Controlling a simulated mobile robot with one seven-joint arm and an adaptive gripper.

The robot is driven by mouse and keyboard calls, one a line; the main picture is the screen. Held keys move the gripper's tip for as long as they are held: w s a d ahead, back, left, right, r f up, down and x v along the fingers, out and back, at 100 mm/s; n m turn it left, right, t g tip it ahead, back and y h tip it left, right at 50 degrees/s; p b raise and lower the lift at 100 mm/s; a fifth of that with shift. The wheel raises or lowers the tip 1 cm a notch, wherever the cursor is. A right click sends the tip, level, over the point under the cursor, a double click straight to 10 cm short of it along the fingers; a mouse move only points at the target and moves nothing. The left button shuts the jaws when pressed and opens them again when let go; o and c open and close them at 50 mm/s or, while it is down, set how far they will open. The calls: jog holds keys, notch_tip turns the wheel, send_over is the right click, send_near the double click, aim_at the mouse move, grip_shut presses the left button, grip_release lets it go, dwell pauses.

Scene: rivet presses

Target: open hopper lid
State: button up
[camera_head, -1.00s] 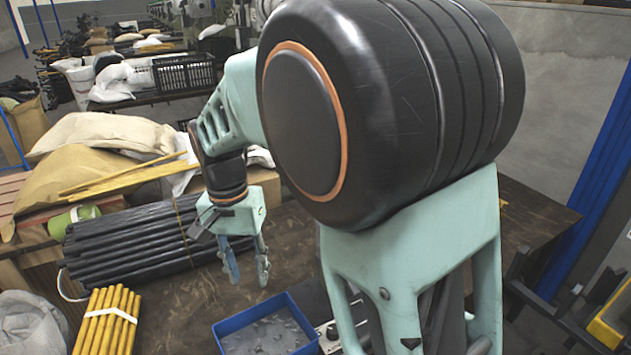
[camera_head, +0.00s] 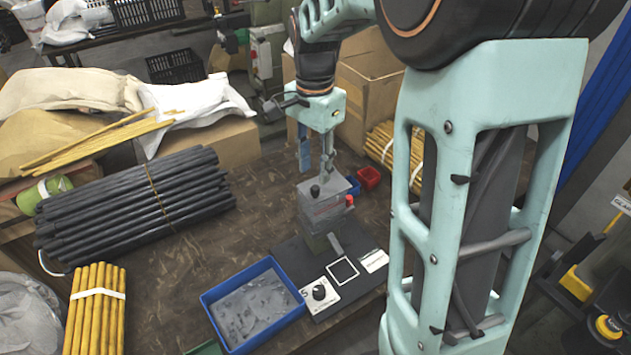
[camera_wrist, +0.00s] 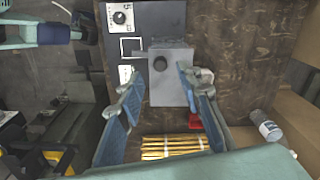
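The rivet press stands on a dark base plate on the brown table. My gripper (camera_head: 316,168) is above and just behind the hopper, pointing down. In the wrist view my gripper (camera_wrist: 152,90) has its two blue-padded fingers wide apart, one on each side of the box, with nothing between the pads that I can see held.
A blue tray of rivets (camera_head: 250,305) sits front left of the press, beside a dial panel (camera_head: 320,294). Black rods (camera_head: 135,205) and yellow rods (camera_head: 95,310) lie left. A red bin (camera_head: 369,178) and cardboard boxes (camera_head: 365,95) are behind. Bare table lies left of the press.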

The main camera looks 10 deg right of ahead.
aim_at(315, 187)
notch_tip(315, 187, down, 5)
jog(key=shift+f, duration=0.2)
grip_shut()
dwell(0.3)
